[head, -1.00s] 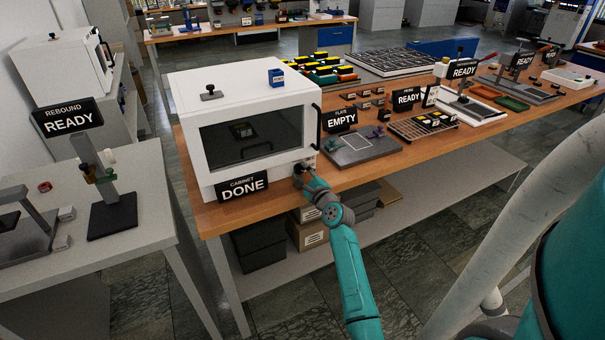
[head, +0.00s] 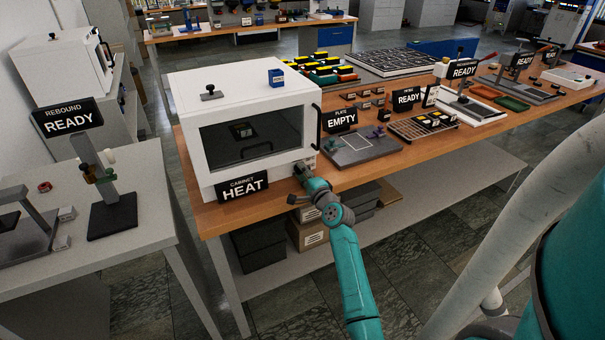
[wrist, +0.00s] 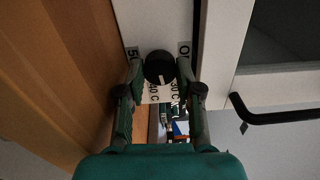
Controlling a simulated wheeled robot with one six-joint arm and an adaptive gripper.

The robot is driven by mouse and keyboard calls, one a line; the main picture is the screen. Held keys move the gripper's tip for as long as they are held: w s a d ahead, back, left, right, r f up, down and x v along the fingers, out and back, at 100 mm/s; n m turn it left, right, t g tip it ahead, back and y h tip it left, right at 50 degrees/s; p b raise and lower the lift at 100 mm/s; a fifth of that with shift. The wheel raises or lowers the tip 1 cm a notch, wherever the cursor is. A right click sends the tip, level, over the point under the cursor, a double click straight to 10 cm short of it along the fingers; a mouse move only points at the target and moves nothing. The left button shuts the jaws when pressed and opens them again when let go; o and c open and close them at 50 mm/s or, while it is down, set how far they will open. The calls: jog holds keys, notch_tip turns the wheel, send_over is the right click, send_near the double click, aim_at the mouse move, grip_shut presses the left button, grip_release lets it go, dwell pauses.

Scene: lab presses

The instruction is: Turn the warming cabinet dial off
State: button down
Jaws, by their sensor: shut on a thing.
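The white warming cabinet (head: 185,125) stands on the wooden bench, its door closed and a dark window in front. Its sign (head: 243,187) reads CABINET HEAT. In the wrist view, the round black dial (wrist: 159,65) has a white pointer line directed toward the bottom of the picture, near the partly covered 40 C and 30 C labels. A label beginning with O is to its right and a 50 label to its left. My gripper (wrist: 160,72) is shut on the dial, one finger on each side. In the head view, my gripper (head: 302,171) hides the dial at the cabinet's lower right front.
The black door handle (wrist: 285,115) is close to my gripper's right in the wrist view. A grey plate (head: 362,150) with an EMPTY sign (head: 341,118) lies right of the cabinet. Boxes (head: 307,235) sit on the shelf below.

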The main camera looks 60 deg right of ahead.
jog(key=n, duration=0.4)
jog(key=shift+n, duration=0.3)
jog(key=n, duration=0.3)
jog(key=shift+n, duration=0.3)
jog(key=n, duration=0.4)
jog(key=shift+n, duration=2.1)
jog(key=c, duration=1.1)
grip_release()
jog(key=shift+o, duration=0.2)
